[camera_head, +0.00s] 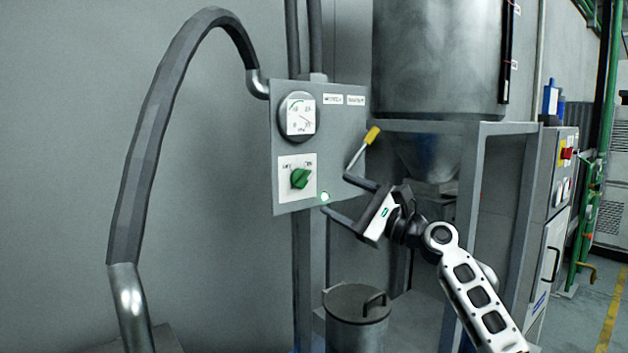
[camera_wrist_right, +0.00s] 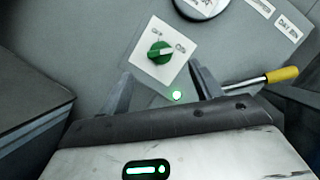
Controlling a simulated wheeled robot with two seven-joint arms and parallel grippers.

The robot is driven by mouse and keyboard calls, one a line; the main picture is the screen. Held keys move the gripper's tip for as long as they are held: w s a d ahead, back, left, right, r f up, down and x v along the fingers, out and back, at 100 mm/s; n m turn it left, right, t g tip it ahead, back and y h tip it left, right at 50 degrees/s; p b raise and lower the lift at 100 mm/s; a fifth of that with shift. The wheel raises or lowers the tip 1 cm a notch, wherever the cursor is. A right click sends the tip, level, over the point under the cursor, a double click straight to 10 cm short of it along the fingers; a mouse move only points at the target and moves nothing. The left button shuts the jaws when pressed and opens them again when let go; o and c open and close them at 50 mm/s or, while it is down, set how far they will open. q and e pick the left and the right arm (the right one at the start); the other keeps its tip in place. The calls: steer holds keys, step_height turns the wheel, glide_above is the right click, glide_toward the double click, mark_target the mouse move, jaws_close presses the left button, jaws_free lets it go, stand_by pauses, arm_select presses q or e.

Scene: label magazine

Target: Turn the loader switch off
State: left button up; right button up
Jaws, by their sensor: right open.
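The loader switch is a green rotary knob (camera_head: 300,178) on a white plate low on a grey panel (camera_head: 345,130). Its pointer is turned to the upper right, toward the ON label. In the right wrist view the knob (camera_wrist_right: 160,52) lies just beyond the gap between the fingertips. My right gripper (camera_head: 335,194) is open and empty, to the right of the knob and apart from it. Its open fingers (camera_wrist_right: 157,76) also show in the wrist view. A lit green lamp (camera_head: 325,196) sits below and right of the knob. My left gripper is out of view.
A round gauge (camera_head: 299,116) is above the knob. A yellow-handled lever (camera_head: 372,135) stands close to the upper finger. A hopper (camera_head: 435,60) on a grey frame is at the right. A thick hose (camera_head: 150,130) arches at the left; a lidded canister (camera_head: 356,302) stands below.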

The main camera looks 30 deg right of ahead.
mark_target(307, 180)
steer(key=p+x, duration=0.1)
steer(key=x, duration=0.6)
steer(key=shift+w+a, duration=0.1)
steer(key=shift+w, duration=0.2)
steer(key=c, duration=1)
